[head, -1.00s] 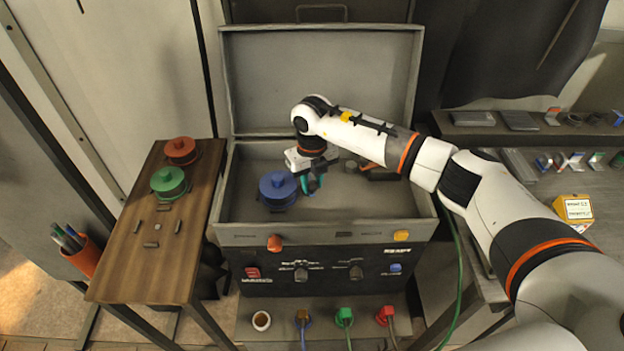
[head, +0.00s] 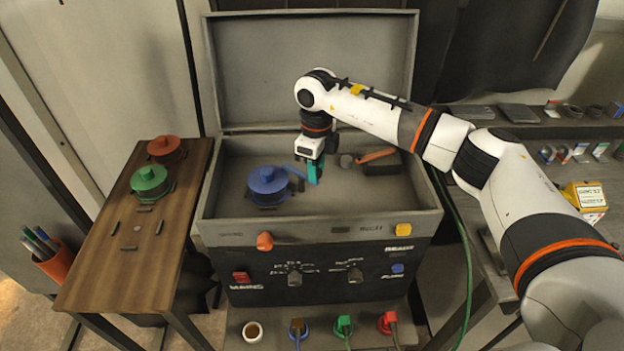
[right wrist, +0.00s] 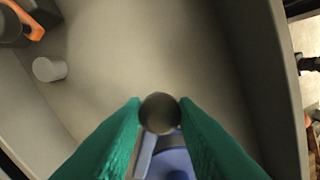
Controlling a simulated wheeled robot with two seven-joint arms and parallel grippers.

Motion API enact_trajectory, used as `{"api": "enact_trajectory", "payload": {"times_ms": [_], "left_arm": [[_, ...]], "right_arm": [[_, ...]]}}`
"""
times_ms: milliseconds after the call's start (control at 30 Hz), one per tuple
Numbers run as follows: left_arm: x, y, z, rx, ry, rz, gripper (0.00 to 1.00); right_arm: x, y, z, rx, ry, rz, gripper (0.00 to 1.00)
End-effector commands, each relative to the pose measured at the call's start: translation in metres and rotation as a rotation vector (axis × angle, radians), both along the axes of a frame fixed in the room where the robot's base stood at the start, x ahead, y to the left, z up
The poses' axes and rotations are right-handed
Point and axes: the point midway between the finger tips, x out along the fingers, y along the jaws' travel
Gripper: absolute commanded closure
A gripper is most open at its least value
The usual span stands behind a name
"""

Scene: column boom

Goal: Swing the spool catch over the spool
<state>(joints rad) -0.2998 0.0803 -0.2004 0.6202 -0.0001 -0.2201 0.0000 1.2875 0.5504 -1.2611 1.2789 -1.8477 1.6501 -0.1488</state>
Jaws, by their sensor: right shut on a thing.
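The blue spool (head: 267,186) stands upright in the left part of the open grey case. It also shows at the bottom edge of the right wrist view (right wrist: 175,164). A thin blue-grey bar (head: 294,172), which looks like the spool catch, runs from beside the spool toward my right gripper (head: 315,173). In the right wrist view, the teal fingers (right wrist: 160,118) are shut on a dark round knob (right wrist: 160,112) at the bar's end. I cannot tell whether the bar lies over the spool or beside it. My left gripper is out of view.
In the case, right of the gripper, are a grey peg (head: 346,161) and an orange-handled part (head: 375,156). The case's walls and raised lid (head: 310,70) surround the work. Green (head: 150,182) and red (head: 166,150) spools stand on the wooden side table (head: 95,270).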

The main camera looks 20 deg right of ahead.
Motion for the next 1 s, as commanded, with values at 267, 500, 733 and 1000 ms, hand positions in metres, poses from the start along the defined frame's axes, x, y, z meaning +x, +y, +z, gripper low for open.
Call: {"api": "enact_trajectory", "payload": {"times_ms": [267,500,733,1000], "left_arm": [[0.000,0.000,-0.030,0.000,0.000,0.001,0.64],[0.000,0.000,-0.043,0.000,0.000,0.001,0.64],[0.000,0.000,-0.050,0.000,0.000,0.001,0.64],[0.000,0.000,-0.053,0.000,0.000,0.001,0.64]], "right_arm": [[0.009,-0.010,-0.002,0.001,-0.005,0.260,0.96],[0.016,-0.015,-0.001,0.001,-0.005,0.468,0.96],[0.023,-0.018,0.001,0.000,-0.005,0.619,0.96],[0.026,-0.019,0.001,0.001,-0.004,0.715,0.96]]}}
